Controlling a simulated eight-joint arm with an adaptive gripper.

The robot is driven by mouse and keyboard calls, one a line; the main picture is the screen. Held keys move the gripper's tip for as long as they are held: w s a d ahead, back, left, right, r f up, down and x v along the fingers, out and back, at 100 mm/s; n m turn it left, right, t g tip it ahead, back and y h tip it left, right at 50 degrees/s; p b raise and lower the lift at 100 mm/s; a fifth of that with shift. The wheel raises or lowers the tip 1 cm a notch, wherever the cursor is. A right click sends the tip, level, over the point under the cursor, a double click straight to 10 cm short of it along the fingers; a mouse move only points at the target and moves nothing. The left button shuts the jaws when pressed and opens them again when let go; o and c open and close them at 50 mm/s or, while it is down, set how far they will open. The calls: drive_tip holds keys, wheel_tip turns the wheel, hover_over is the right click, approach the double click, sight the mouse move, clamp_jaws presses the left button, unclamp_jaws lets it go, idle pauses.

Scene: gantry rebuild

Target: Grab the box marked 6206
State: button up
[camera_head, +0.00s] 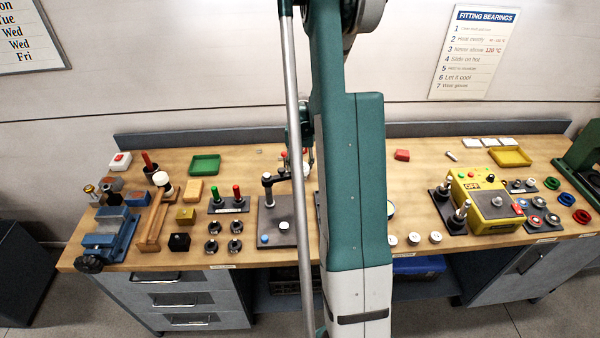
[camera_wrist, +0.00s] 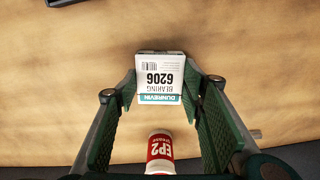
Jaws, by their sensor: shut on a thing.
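The white box marked 6206 (camera_wrist: 161,77), with a teal band reading DUNNEVIN, is between the two green fingers of my gripper (camera_wrist: 160,90) in the wrist view. The fingers are shut on its sides, and its label faces the camera upside down. In the head view my gripper (camera_head: 304,145) shows only in part beside my large green arm link. I cannot make out the box there.
A red and white EP2 grease container (camera_wrist: 160,150) is close to the box in the wrist view. On the wooden bench (camera_head: 330,145) are a press (camera_head: 283,215), a yellow heater (camera_head: 487,205), a blue vise (camera_head: 107,235) and a green tray (camera_head: 205,165). My arm hides the bench's middle.

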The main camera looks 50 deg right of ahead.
drive_tip(key=shift+r, duration=0.1)
wheel_tip(320, 180, up, 10)
idle(0.9)
